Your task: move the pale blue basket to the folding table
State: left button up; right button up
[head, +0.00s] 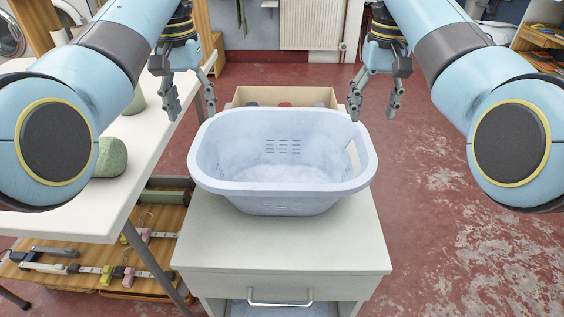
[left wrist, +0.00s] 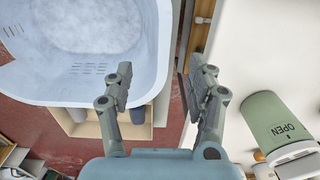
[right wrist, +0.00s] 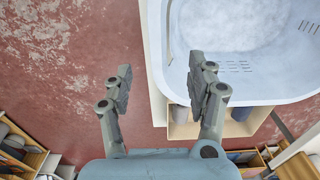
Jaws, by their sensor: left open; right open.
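The pale blue basket (head: 283,200) is empty and upright on a small white cabinet (head: 280,243). It also shows in the left wrist view (left wrist: 90,93) and the right wrist view (right wrist: 240,88). The white folding table (head: 60,215) is at the left; its top shows in the left wrist view (left wrist: 240,60). My left gripper (head: 190,108) is open and empty near the basket's far left corner. My right gripper (head: 374,108) is open and empty near its far right corner. In both wrist views the basket's end wall appears between the spread fingers; I cannot tell their height over the rim.
A cardboard box (head: 245,97) with items is behind the basket. The red floor (head: 450,240) at the right is clear.

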aim_at(199, 142)
pick_arm(q)
notch_tip(199, 142, down, 10)
jog(key=shift+f, duration=0.25)
pick_arm(e)
notch_tip(199, 142, down, 11)
jog(key=shift+r, duration=0.2)
pick_arm(q)
jog(key=c, duration=1.1)
pick_arm(e)
jog(key=c, duration=1.1)
pick_arm(q)
grip_shut()
pick_arm(e)
jog(key=shift+d, duration=0.1)
grip_shut()
pick_arm(q)
jog(key=shift+a, duration=0.1)
